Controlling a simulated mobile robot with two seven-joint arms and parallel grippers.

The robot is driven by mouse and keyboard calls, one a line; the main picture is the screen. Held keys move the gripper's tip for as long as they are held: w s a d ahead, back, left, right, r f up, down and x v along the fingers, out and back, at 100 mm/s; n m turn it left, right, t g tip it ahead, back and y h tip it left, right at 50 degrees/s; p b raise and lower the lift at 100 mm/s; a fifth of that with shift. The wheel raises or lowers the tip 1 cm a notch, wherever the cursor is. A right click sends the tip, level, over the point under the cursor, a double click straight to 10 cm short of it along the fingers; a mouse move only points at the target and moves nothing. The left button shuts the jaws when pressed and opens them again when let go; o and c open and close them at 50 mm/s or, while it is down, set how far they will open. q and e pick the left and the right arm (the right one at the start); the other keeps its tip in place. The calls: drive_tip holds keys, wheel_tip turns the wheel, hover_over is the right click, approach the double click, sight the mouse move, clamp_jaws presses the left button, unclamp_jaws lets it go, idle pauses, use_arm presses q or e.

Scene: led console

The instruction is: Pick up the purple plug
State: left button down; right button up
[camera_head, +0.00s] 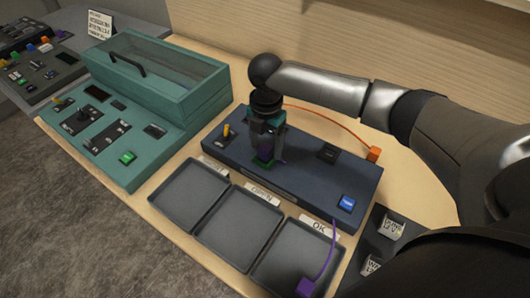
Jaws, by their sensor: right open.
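A purple plug (306,287) lies at the front of the tray labelled OK (272,275), near the picture's lower edge. A thin purple cable runs up from it to the dark blue console (310,172). My right gripper (266,155) points down over the middle of the console, well up and left of the plug. It is open. Small patches of green and purple show around its fingertips; I cannot tell what the purple one is. The gripper hides part of the console. My left gripper is not in view.
An orange plug (374,154) with an orange cable sits at the console's right end. A blue button (346,203) and a yellow switch (227,131) stand on the console. Two more dark trays (190,195) lie left of the OK tray. A teal console (140,172) stands at left.

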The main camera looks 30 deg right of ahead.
clamp_jaws()
idle(0.6)
